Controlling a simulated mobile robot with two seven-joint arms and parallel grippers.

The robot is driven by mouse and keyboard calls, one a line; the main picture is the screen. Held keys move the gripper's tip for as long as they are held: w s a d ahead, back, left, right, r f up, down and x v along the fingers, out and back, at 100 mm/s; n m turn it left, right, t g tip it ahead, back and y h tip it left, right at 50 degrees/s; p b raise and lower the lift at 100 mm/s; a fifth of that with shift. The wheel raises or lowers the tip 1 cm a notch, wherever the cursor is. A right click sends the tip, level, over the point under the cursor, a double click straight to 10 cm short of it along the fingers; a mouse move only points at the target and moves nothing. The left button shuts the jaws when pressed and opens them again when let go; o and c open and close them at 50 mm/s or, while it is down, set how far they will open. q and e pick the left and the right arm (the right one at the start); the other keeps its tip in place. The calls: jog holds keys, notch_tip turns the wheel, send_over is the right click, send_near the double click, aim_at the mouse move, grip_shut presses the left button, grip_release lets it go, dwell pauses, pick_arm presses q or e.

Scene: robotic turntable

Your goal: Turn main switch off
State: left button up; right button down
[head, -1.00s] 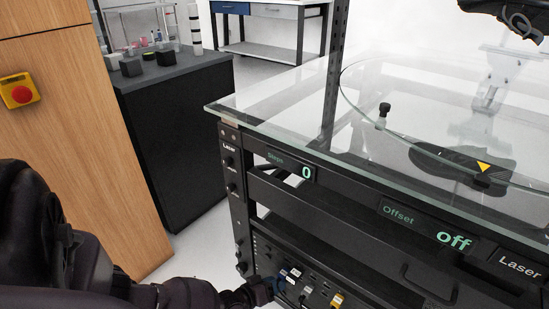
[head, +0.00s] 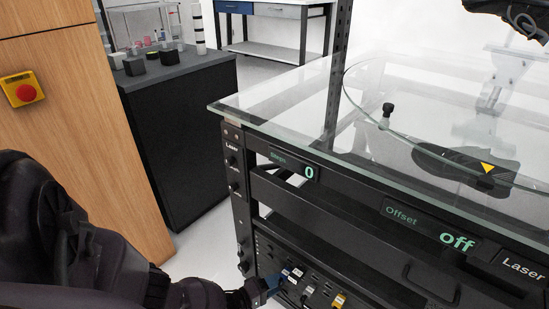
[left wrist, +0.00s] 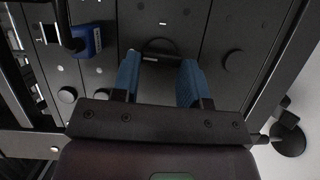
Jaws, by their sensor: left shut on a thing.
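My left gripper (head: 267,285) reaches in from the lower left to the lower front panel (head: 268,243) of the black rack. In the left wrist view its two blue fingers (left wrist: 160,80) stand apart, shut on a small dark switch-like part (left wrist: 158,57) on the panel. I cannot read a label on that part, so I cannot tell from writing whether it is the main switch or which way it is set. Blue, grey and yellow plugs sit just right of the gripper, the yellow plug (head: 338,301) farthest right.
The glass top (head: 270,105) overhangs the rack above my left arm. A blue connector (left wrist: 87,40) with a cable sits near the fingers. A red button (head: 25,93) is on the wooden panel at left.

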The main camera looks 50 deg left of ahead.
pick_arm(q)
jog(key=shift+n, duration=0.5)
jog(key=o, duration=0.9)
jog(key=s, duration=0.3)
jog(key=s+a, duration=0.1)
jog(key=s, duration=0.3)
jog(key=s+p, duration=0.1)
jog(key=s, duration=0.2)
jog(key=shift+s+a+f, duration=0.1)
jog(key=shift+s+a, duration=0.2)
jog(key=shift+s, duration=0.05)
pick_arm(e)
jog(key=shift+a+f, duration=0.1)
